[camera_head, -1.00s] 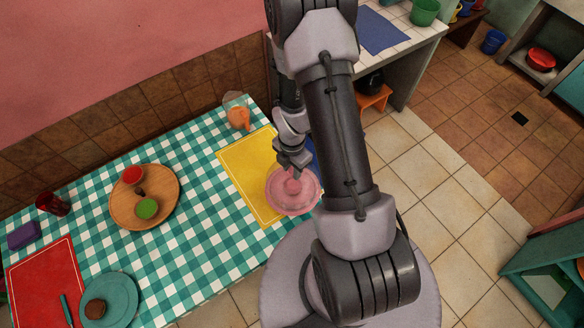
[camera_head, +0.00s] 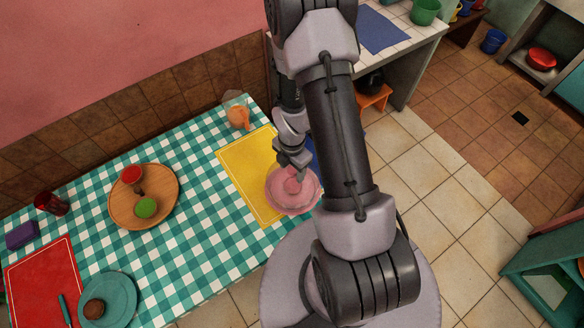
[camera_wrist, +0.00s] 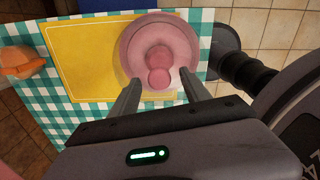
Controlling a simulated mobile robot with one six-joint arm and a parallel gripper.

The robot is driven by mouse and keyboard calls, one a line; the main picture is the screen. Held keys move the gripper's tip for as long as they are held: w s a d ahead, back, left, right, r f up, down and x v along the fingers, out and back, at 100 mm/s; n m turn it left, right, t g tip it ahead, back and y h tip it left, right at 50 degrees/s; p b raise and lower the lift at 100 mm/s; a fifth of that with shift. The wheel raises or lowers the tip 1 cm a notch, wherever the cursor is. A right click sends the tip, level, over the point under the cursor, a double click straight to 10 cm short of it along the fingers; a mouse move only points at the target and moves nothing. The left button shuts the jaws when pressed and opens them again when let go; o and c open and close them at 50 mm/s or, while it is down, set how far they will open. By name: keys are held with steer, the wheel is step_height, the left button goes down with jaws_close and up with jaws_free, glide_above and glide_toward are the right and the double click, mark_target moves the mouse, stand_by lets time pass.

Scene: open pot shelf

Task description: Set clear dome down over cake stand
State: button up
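The pink round cake stand (camera_head: 279,205) is at the right end of the table, overlapping the yellow mat's edge. It also shows in the wrist view (camera_wrist: 186,50), with a round pink shape in its middle. A see-through dome (camera_wrist: 159,77) appears to be over the stand, its small round knob in front of that shape; its rim is faint, so I cannot tell whether it sits evenly. My gripper (camera_head: 294,168) is just above the dome. In the wrist view my gripper (camera_wrist: 158,82) has its two fingers spread apart on either side of the knob, with visible gaps.
The yellow mat (camera_head: 245,170) lies on the checked tablecloth (camera_head: 205,240). An orange item in a clear vessel (camera_head: 237,115) stands at the back. A round wooden board (camera_head: 165,180), a teal plate (camera_head: 120,295) and a red mat (camera_head: 42,270) are farther left.

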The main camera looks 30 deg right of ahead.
step_height(320, 180, up, 18)
steer(key=p, duration=0.3)
steer(key=shift+f, duration=0.25)
